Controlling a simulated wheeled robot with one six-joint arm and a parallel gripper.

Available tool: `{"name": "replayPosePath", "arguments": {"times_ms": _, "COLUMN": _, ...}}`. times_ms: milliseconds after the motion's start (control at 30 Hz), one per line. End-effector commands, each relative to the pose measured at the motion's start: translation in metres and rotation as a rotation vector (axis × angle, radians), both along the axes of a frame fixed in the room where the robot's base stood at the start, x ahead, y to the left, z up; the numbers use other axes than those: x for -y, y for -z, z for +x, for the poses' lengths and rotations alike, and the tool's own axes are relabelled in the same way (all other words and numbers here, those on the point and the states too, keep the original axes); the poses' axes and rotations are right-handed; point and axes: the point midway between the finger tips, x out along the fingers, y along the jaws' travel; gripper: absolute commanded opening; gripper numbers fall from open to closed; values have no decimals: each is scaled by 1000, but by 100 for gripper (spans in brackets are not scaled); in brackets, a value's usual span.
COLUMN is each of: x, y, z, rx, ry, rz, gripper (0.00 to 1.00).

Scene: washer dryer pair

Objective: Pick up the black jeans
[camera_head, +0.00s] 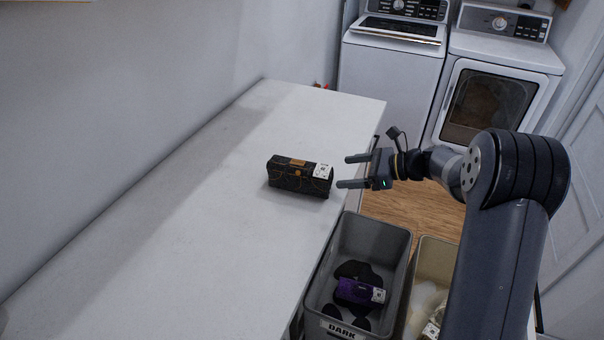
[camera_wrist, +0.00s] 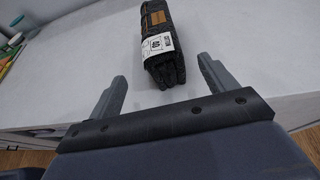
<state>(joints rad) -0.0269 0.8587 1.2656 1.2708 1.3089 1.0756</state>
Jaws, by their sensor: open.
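The black jeans (camera_head: 290,179) lie folded into a dark block on the white counter, with an orange-brown patch and a white label at the right end. They also show in the wrist view (camera_wrist: 163,62), ahead of my fingers, with the label facing me. My gripper (camera_head: 348,172) is open and empty, just to the right of the jeans near the counter's right edge, with its fingers pointing left toward them. In the wrist view the two fingers (camera_wrist: 158,88) stand apart, and the jeans lie beyond and roughly between them, not visibly touched.
A grey bin (camera_head: 394,262) labelled DARK stands below the counter (camera_head: 200,240) edge, holding dark items and a purple package (camera_head: 360,291). A beige bin (camera_head: 424,255) with light items stands beside it. A washer (camera_head: 390,75) and a dryer (camera_head: 495,85) stand behind. The counter around the jeans is clear.

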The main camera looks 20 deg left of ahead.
Motion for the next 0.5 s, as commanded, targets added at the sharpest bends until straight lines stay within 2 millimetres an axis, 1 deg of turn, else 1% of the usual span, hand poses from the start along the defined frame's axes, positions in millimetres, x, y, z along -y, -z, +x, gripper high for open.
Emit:
{"name": "replayPosePath", "arguments": {"times_ms": 200, "x": -32, "y": 12, "z": 0, "rx": 0, "ry": -4, "rz": -2, "gripper": 80}}
{"name": "replayPosePath", "arguments": {"times_ms": 300, "x": -43, "y": 17, "z": 1, "rx": 0, "ry": -4, "rz": -3, "gripper": 80}}
{"name": "replayPosePath", "arguments": {"times_ms": 433, "x": -50, "y": 20, "z": 3, "rx": 1, "ry": -2, "rz": -4, "gripper": 80}}
{"name": "replayPosePath", "arguments": {"times_ms": 500, "x": -57, "y": 23, "z": 4, "rx": 0, "ry": -3, "rz": -3, "gripper": 80}}
